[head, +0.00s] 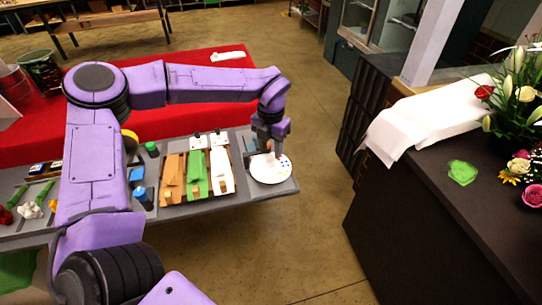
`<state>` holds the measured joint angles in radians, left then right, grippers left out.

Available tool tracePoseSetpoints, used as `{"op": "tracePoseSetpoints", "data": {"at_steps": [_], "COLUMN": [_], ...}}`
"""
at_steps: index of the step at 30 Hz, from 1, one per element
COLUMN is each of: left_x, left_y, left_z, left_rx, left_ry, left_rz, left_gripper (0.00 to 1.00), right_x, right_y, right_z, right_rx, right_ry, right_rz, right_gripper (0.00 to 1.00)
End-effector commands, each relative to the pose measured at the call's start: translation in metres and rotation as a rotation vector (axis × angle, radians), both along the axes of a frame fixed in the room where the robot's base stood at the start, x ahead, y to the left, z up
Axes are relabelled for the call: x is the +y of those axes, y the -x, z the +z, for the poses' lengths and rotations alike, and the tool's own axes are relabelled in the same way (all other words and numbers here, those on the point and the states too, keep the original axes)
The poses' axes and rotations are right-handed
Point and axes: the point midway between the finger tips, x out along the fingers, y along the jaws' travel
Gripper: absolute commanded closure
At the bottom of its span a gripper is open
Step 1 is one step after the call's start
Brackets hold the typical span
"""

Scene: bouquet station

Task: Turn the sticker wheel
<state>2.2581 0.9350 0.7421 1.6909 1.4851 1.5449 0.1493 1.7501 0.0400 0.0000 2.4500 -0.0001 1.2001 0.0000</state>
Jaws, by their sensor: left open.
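The sticker wheel (270,169) is a white disc with small coloured dots, lying near the right end of a grey table. My left arm reaches in from the left and bends down over it. My left gripper (268,150) is open and points down at the wheel's far part, with its fingertips at or just above the disc. I cannot tell whether they touch it. The gripper hides part of the wheel's far edge. My right gripper is not in view.
Beside the wheel on the grey table (262,194) lie brown, green (195,176) and white (221,172) sheets in a rack. A blue-topped bottle (143,198) stands left of it. A red-covered table (213,115) is behind. A dark counter (440,205) with flowers stands right, across open floor.

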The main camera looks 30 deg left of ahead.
Motion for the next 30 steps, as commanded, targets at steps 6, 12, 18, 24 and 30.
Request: {"op": "tracePoseSetpoints", "data": {"at_steps": [6,12,18,24,30], "left_x": [0.000,0.000,0.000,0.000,0.000], "left_y": [-0.001,0.000,0.000,0.000,0.000], "left_z": [0.049,0.069,0.070,0.069,0.085], "left_rx": [-0.005,-0.001,0.000,0.000,-0.001], "left_ry": [0.000,0.000,0.000,0.000,0.000], "left_rz": [0.002,0.000,0.000,0.000,0.000], "left_gripper": [0.58,0.58,0.58,0.58,0.58], "right_x": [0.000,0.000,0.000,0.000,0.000], "right_y": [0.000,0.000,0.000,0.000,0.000], "right_z": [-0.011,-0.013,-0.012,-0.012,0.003], "right_rx": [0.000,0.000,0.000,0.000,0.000], "right_ry": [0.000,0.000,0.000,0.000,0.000], "right_rz": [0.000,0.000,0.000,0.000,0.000], "right_gripper": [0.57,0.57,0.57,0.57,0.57]}}
